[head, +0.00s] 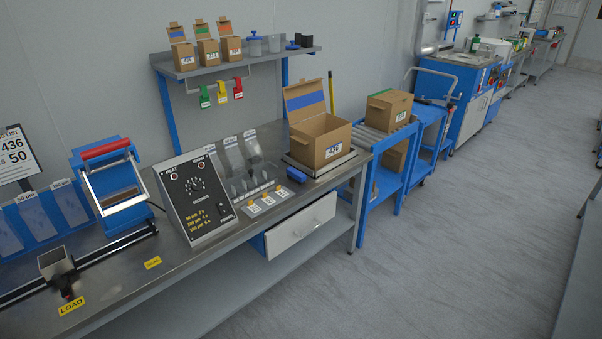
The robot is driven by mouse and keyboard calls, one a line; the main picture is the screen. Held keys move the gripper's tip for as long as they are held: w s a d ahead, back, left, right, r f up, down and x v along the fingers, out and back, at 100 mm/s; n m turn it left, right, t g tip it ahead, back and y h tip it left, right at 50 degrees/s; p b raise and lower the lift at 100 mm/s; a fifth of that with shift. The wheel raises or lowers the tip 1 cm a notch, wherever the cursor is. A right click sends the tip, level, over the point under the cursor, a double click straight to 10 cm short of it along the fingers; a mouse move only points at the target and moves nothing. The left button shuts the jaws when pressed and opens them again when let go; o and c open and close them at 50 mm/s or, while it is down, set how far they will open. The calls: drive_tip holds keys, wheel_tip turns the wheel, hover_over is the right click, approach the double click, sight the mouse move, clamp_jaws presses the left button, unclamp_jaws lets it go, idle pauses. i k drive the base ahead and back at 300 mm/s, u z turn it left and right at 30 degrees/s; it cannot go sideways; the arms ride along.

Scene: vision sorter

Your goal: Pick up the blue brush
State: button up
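A small blue object (297,174), which looks like the blue brush, lies on the metal workbench (208,262) close to its front edge. My gripper is not in view.
Left of the blue object are a tray of labelled cards (268,197) and a black control panel (196,198). A blue machine with a red handle (112,180) stands further left. A half-open drawer (301,226) juts out below. The grey floor (455,235) is clear.

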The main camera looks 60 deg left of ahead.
sight(296, 176)
drive_tip(key=u, duration=0.05)
drive_tip(key=i, duration=0.75)
drive_tip(key=u, duration=1.05)
drive_tip(key=k, duration=0.25)
drive_tip(key=u, duration=2.75)
